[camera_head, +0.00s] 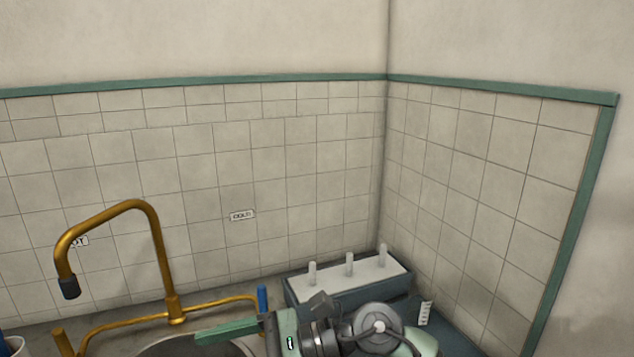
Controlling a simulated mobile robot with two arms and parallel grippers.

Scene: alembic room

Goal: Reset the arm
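My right arm comes in at the bottom, right of the middle, with grey joints and pale green links. Its gripper (228,332) points left, over the edge of a round basin. One green finger shows clearly. The rest of the gripper is cut off or hidden, so its opening cannot be told. Nothing is seen held in the visible part. My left arm and gripper are not in view.
A brass tap (160,250) arches over the left side, beside the basin (180,346). A blue-grey rack (345,283) with white pegs stands in the corner behind my arm. A small white label card (425,313) stands to the right. Tiled walls close off the back and right.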

